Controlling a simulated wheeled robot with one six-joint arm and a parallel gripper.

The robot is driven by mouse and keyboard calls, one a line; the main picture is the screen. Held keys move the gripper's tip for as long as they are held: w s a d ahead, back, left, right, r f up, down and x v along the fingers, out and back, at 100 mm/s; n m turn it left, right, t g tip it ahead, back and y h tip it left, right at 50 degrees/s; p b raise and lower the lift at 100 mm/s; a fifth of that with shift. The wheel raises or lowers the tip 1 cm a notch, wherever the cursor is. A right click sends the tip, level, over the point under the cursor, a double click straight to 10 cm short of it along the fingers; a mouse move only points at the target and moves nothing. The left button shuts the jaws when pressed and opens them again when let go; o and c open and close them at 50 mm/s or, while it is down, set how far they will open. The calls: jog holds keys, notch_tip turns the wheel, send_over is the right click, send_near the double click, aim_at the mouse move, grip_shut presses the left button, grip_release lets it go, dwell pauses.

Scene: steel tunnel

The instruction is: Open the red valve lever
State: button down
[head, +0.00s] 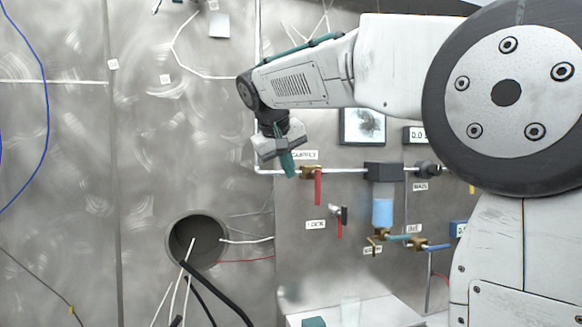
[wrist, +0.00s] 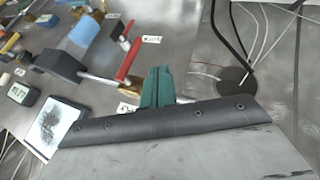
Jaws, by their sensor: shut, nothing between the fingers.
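The long red valve lever (head: 318,187) hangs straight down from a brass valve (head: 311,172) on the white pipe, beside the label "SUPPLY". In the wrist view the red lever (wrist: 128,60) lies just to the left of my fingers. A second, smaller red lever (head: 339,228) with a dark knob is lower on the panel and also shows in the wrist view (wrist: 128,30). My gripper (head: 287,164) has teal fingers that are shut and empty. It is left of the long lever, near the pipe, and appears apart from it. The wrist view shows the closed fingers (wrist: 157,88).
A dark filter block with a blue bowl (head: 382,212) is right of the lever. Brass valves with teal and blue handles (head: 418,243) are lower right. A round hole with cables (head: 197,240) is lower left. A dark-framed gauge picture (head: 362,126) is above the pipe.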

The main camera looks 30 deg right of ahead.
aim_at(316, 187)
jog(key=w+d+f, duration=0.2)
jog(key=d+f, duration=0.3)
jog(key=d, duration=0.2)
jog(key=shift+d+f, duration=0.25)
jog(key=shift+f, duration=0.05)
